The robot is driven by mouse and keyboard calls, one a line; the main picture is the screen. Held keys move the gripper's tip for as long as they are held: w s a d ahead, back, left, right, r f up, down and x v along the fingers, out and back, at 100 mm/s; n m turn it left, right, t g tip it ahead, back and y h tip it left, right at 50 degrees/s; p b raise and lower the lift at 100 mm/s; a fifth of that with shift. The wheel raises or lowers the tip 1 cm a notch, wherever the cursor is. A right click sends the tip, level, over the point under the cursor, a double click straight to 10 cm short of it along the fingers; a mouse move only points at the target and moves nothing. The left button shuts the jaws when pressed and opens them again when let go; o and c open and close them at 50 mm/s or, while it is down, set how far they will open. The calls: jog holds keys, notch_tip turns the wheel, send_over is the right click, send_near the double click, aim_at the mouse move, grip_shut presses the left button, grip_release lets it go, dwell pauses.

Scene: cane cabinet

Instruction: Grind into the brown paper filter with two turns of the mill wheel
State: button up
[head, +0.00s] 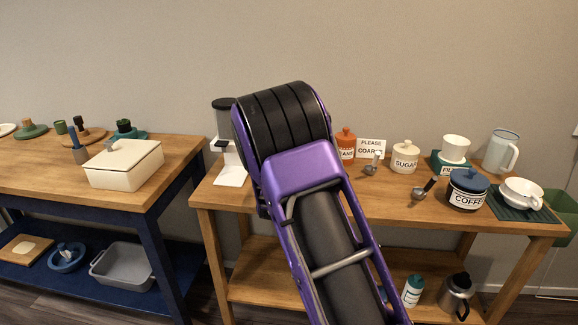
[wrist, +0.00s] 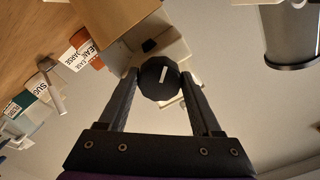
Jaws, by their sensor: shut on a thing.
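The mill stands at the left end of the right table, partly behind my arm in the head view; its white body (head: 231,172) and dark-topped hopper (head: 224,118) show. In the wrist view, a dark, many-sided mill wheel (wrist: 159,80) with a white mark sits between the fingertips of my gripper (wrist: 160,77), which is shut on it. The mill's white body (wrist: 158,42) is behind the wheel. My arm hides my gripper in the head view. I cannot make out the brown paper filter in either view.
The right table holds an orange jar (head: 346,145), a sign (head: 370,148), a sugar jar (head: 405,158), a coffee jar (head: 468,190), a white cup (head: 455,148), a pitcher (head: 501,150) and a white dripper (head: 522,192). The left table holds a white box (head: 125,165). A gap separates the tables.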

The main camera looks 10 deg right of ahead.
jog(key=m, duration=1.3)
jog(key=shift+r+m, duration=0.15)
jog(key=shift+m, duration=0.25)
dwell(0.4)
jog(key=o, duration=1.4)
jog(key=v, duration=1.7)
jog(key=shift+s+a, duration=0.1)
jog(key=shift+s, duration=0.1)
